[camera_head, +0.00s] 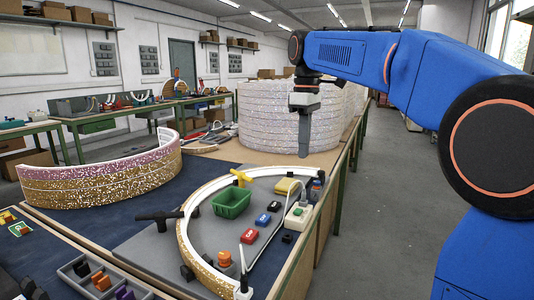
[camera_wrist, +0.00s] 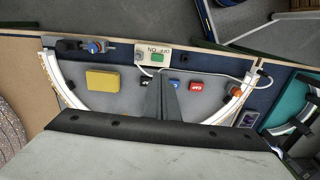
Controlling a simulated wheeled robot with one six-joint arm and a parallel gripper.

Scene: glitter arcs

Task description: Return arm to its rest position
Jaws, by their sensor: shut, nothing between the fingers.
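My blue arm reaches in from the right in the head view. My gripper (camera_head: 304,152) hangs pointing down at its end, above the back right part of the workbench, beside the stacked glitter arcs. Its fingers are together and hold nothing. In the wrist view the gripper fingers (camera_wrist: 161,84) show as a narrow closed wedge over the grey board. A glitter arc (camera_head: 205,262) with a white rim lies on the board below and in front of the gripper.
A pink and gold arc (camera_head: 100,180) stands on the dark mat at left. A stack of pale glitter arcs (camera_head: 262,117) stands behind the gripper. A green basket (camera_head: 231,204), a yellow block (camera_head: 288,187) and a switch box (camera_head: 298,216) are on the board. The aisle at right is clear.

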